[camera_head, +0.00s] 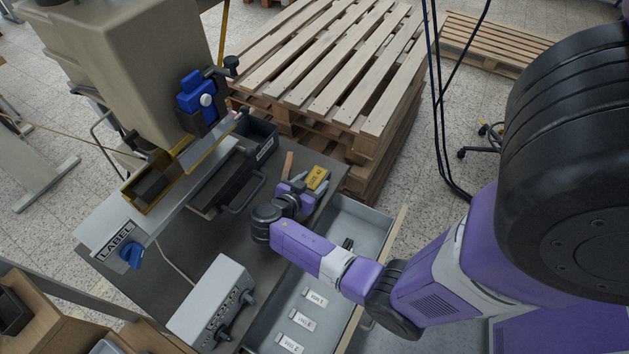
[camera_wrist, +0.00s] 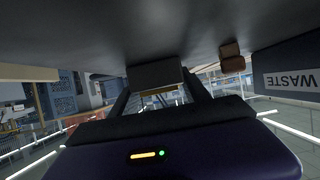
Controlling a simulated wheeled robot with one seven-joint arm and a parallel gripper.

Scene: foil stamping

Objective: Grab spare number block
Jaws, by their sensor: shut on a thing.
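A small block with a yellow, dark-lettered face (camera_head: 317,177) is at the far right corner of the grey work table (camera_head: 237,222). My gripper (camera_head: 306,187) is shut on this block, with its fingers on either side of it. In the wrist view, a dark grey face of the block (camera_wrist: 155,75) shows between the two fingers of my gripper (camera_wrist: 157,88). The wrist view does not clearly show whether the block touches the table. Its lettering is too small to read surely.
A brown piece (camera_head: 287,165) lies left of the block. A black waste bin (camera_head: 262,140) stands behind it. An open grey drawer (camera_head: 365,222) has several labelled slots. The stamping machine (camera_head: 135,60) is left, a control box (camera_head: 215,300) in front, stacked pallets (camera_head: 340,50) behind.

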